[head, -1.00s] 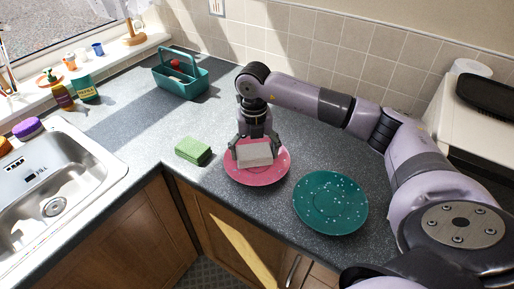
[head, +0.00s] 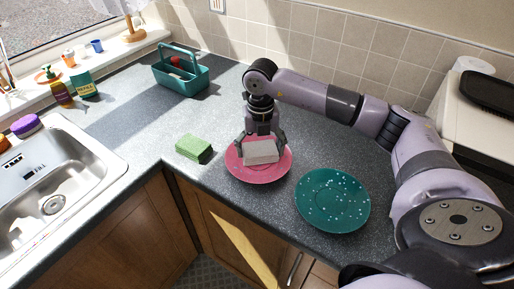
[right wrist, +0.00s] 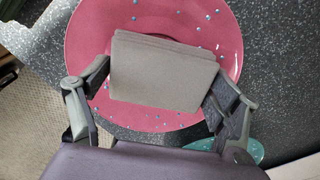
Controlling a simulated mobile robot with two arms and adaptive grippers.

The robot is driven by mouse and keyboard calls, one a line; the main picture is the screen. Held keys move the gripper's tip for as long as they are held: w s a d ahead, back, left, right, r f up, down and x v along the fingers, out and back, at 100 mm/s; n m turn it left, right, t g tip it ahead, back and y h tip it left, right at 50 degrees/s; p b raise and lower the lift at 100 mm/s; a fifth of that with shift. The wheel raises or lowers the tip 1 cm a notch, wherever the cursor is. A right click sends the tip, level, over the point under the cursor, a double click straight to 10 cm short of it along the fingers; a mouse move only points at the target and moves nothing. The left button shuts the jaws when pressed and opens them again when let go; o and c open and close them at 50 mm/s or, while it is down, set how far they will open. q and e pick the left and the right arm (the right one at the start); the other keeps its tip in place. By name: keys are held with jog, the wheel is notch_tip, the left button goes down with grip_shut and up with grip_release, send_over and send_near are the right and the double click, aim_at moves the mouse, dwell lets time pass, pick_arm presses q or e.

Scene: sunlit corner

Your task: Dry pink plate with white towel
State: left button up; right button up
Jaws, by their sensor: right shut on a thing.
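The pink plate (head: 240,172) lies on the grey counter. Several water drops show on it in the right wrist view (right wrist: 215,22). The white towel (head: 261,152) is a folded block over the plate, and it also shows in the right wrist view (right wrist: 163,72). My right gripper (head: 260,147) is shut on the towel, one finger at each side, and holds it at the plate's surface. I cannot tell whether the towel touches the plate. My left gripper is not in view.
A teal plate (head: 333,200) with white drops lies right of the pink one. A green sponge (head: 194,148) lies to the left. A teal caddy (head: 181,77) stands at the back. The sink (head: 50,185) is at far left. The counter's front edge is close to the plates.

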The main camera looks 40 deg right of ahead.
aim_at(258, 145)
jog(key=shift+s+a, duration=0.7)
jog(key=shift+a, duration=0.25)
jog(key=shift+w+d, duration=0.7)
jog(key=shift+d, duration=0.05)
jog(key=shift+w+d+r+b, duration=0.1)
jog(key=shift+w+d+b, duration=0.25)
jog(key=shift+w, duration=0.2)
jog(key=shift+s+a+p, duration=0.2)
jog(key=shift+s+a, duration=0.2)
jog(key=shift+a, duration=0.35)
jog(key=shift+s+a+p, duration=0.15)
jog(key=shift+s+a, duration=0.2)
jog(key=shift+a, duration=0.35)
jog(key=shift+w+d+b, duration=0.1)
jog(key=shift+d+b, duration=0.2)
jog(key=shift+d, duration=0.8)
jog(key=shift+w+d, duration=0.2)
jog(key=shift+d, duration=0.3)
jog(key=shift+s+a, duration=0.4)
jog(key=shift+a, duration=0.25)
jog(key=shift+s+a, duration=0.4)
jog(key=shift+a, duration=0.2)
jog(key=shift+w+d, duration=0.75)
jog(key=shift+d, duration=0.05)
jog(key=shift+w+d+b, duration=0.3)
jog(key=shift+w, duration=0.2)
jog(key=shift+r+p, duration=2.1)
jog(key=shift+r, duration=0.95)
